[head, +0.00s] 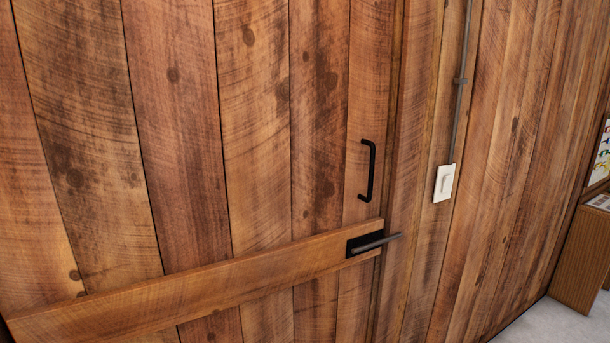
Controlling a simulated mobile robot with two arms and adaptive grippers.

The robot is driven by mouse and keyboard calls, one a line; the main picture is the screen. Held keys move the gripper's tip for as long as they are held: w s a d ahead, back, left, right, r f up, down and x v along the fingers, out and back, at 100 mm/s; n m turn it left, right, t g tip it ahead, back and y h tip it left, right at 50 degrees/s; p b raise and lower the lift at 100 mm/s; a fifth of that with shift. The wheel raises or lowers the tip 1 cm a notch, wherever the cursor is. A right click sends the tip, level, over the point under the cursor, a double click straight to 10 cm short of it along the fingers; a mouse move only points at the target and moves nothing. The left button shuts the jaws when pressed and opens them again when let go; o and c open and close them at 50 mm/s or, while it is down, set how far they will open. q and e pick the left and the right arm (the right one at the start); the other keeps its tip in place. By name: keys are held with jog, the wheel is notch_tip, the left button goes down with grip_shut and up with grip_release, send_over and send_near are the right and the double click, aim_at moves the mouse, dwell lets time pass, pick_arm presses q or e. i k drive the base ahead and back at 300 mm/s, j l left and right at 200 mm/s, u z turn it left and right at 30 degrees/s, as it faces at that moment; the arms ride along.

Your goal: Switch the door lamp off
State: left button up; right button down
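A white wall switch (444,183) with a single rocker is mounted on the plank wall, just right of the door (260,130). A grey conduit (462,90) runs up the wall from its top. I cannot tell which way the rocker is set. The lamp itself is not in the head view. Neither of my grippers shows in the head view.
The plank door appears closed. A wooden cabinet (580,262) stands at the far right. Grey floor (550,325) shows at the lower right.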

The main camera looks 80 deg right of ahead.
aim_at(447, 181)
jog(key=z, duration=3.55)
